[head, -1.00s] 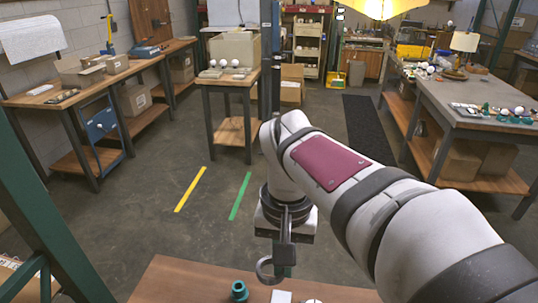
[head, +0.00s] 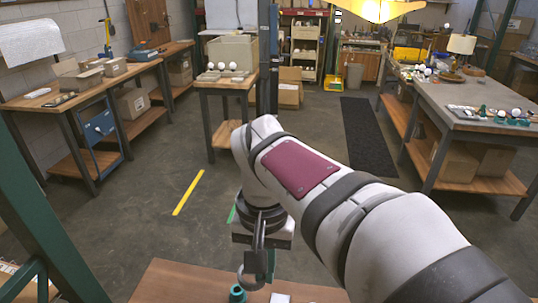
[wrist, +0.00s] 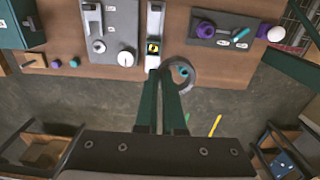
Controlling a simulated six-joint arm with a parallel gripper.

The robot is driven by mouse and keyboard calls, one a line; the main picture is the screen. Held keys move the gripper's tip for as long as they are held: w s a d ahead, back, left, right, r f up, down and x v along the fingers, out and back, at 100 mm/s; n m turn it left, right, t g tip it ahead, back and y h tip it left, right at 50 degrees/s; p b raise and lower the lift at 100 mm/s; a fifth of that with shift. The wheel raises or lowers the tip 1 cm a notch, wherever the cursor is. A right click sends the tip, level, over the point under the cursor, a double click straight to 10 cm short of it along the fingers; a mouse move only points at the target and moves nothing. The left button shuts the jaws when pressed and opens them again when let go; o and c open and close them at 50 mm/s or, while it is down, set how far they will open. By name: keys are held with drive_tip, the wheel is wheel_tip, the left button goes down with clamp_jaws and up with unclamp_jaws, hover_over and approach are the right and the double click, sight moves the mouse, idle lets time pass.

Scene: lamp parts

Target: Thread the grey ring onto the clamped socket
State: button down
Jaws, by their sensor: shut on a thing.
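My gripper (wrist: 163,76) is shut on the grey ring (wrist: 190,84), holding it by its left side in the wrist view. In the head view the ring (head: 246,281) hangs flat under my gripper, over the front table. A teal socket (head: 237,293) stands upright just below and left of the ring there. In the wrist view teal (wrist: 183,71) shows inside the ring's opening. I cannot tell from these views whether the ring is around the socket or still above it. The clamp holding the socket is not clearly seen.
On the table (head: 175,285), the wrist view shows a grey plate with knobs (wrist: 110,35), a pale bar (wrist: 154,40), a purple part (wrist: 205,30) on a dark plate, a white bulb (wrist: 276,33) and a teal box (wrist: 20,25). Small parts lie at the left.

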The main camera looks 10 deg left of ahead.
sight(240, 277)
drive_tip(key=shift+s+a, duration=0.15)
drive_tip(key=shift+a, duration=0.45)
drive_tip(key=shift+s+a, duration=0.15)
drive_tip(key=shift+a, duration=0.15)
drive_tip(key=shift+s+a, duration=0.2)
drive_tip(key=shift+a, duration=0.5)
drive_tip(key=shift+s+a, duration=0.1)
drive_tip(key=shift+a, duration=0.2)
drive_tip(key=shift+s+a, duration=0.1)
drive_tip(key=shift+a, duration=0.25)
drive_tip(key=shift+s+a, duration=0.15)
drive_tip(key=shift+a, duration=0.2)
drive_tip(key=shift+s+a, duration=0.2)
drive_tip(key=shift+a, duration=0.45)
drive_tip(key=shift+s+a, duration=0.1)
drive_tip(key=shift+a, duration=0.2)
drive_tip(key=shift+s+a, duration=0.1)
drive_tip(key=shift+a, duration=0.25)
